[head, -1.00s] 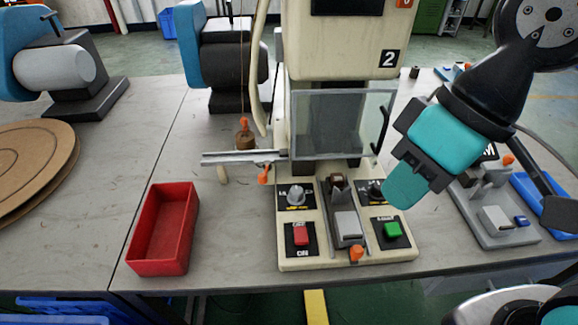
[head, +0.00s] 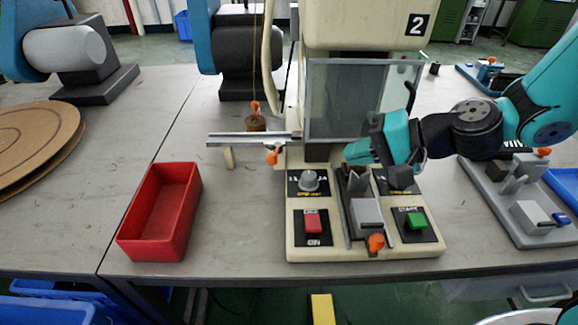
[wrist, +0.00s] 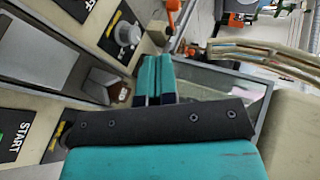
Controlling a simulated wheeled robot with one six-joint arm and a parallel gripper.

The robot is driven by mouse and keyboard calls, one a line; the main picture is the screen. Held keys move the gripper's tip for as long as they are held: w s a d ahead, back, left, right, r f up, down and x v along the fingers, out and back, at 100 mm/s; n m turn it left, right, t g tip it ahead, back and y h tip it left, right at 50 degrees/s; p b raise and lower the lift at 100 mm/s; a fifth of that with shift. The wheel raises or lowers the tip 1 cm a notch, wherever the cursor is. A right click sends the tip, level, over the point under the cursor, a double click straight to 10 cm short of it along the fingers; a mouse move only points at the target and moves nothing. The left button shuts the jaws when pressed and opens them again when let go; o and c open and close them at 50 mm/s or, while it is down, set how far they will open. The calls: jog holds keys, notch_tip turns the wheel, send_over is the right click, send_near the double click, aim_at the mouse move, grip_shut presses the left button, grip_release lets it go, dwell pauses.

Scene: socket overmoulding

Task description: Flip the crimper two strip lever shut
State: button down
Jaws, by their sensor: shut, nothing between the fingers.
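Crimper two (head: 365,35) is the cream machine marked 2, with a clear guard (head: 335,100) in front of its head. An orange-tipped part (head: 273,155) hangs by the metal rail at its left. Another orange part (head: 376,243) sits at the front end of the central channel. I cannot tell which is the strip lever. My gripper (head: 352,152) is shut and empty, low before the guard and above the channel, fingers pointing left. In the wrist view the closed teal fingers (wrist: 155,78) point towards an orange part (wrist: 172,10), apart from it.
The base carries a grey knob (head: 310,181), a red button (head: 313,222) and a green START button (head: 416,220). A red tray (head: 161,212) stands left. A grey fixture (head: 530,212) stands right. Clear table lies between tray and crimper.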

jog(key=shift+w, duration=0.1)
send_near(276, 160)
jog(key=f, duration=0.2)
jog(key=a+f, duration=0.1)
jog(key=shift+w+a+f, duration=0.1)
jog(key=shift+w+f, duration=0.05)
jog(key=shift+w, duration=0.15)
jog(key=a, duration=0.1)
jog(key=w+a+p, duration=0.1)
jog(key=a, duration=0.1)
jog(key=shift+w+a+f, duration=0.1)
jog(key=shift+w+a, duration=0.05)
jog(key=shift+w, duration=0.15)
jog(key=shift+w+a, duration=0.25)
jog(key=shift+a, duration=0.2)
jog(key=shift+s+a+p, duration=0.1)
jog(key=shift+p, duration=0.25)
jog(key=shift+a+m, duration=0.1)
jog(key=shift+m, duration=0.2)
jog(key=shift+t+p, duration=0.35)
jog(key=shift+t, duration=0.05)
